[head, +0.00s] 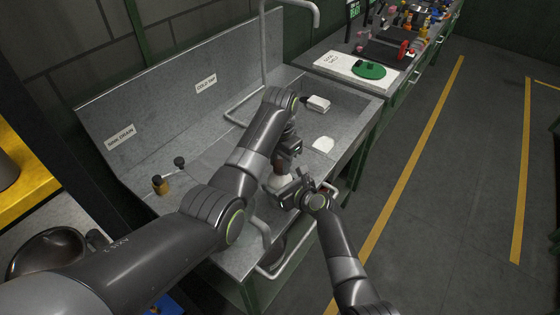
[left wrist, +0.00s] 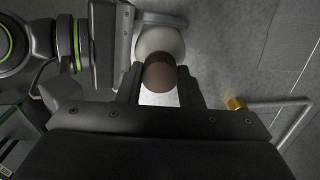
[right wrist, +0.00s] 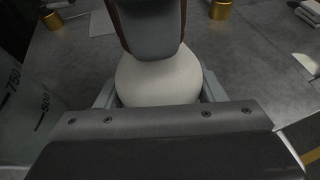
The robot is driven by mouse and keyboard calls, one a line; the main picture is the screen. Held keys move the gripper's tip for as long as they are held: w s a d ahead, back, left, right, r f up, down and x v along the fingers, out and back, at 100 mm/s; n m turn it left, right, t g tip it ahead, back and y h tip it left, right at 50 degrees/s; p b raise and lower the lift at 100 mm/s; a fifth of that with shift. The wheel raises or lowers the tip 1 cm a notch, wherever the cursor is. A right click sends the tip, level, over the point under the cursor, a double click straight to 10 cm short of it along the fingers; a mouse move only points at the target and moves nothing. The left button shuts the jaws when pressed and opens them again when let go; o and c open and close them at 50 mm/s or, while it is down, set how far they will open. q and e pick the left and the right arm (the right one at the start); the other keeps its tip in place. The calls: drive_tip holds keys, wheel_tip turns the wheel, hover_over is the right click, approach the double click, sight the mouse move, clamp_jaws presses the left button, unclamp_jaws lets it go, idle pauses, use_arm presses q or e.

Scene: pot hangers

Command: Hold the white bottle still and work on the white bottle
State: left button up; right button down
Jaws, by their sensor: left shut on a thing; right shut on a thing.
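The white bottle (head: 279,183) is over the grey sink counter, partly hidden by my grippers in the head view. Its round white body fills the middle of the right wrist view (right wrist: 158,82), with my right gripper (right wrist: 158,90) shut around it. My right gripper shows from the side in the head view (head: 290,190). The bottle's brown cap (left wrist: 161,74) sits between the fingers of my left gripper (left wrist: 159,80), which is shut on it. In the right wrist view a left finger covers most of the cap.
The sink unit (head: 150,100) has a tall tap pipe (head: 264,50) and a small valve (head: 160,185) at left. A clear graduated vessel (right wrist: 35,110) stands close by.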

use_arm(q)
drive_tip(key=n, duration=0.7)
drive_tip(key=shift+n, duration=0.4)
drive_tip(key=n, duration=1.3)
drive_tip(key=shift+n, duration=0.4)
drive_tip(key=n, duration=0.7)
drive_tip(key=shift+r, duration=0.1)
drive_tip(key=shift+r, duration=1.1)
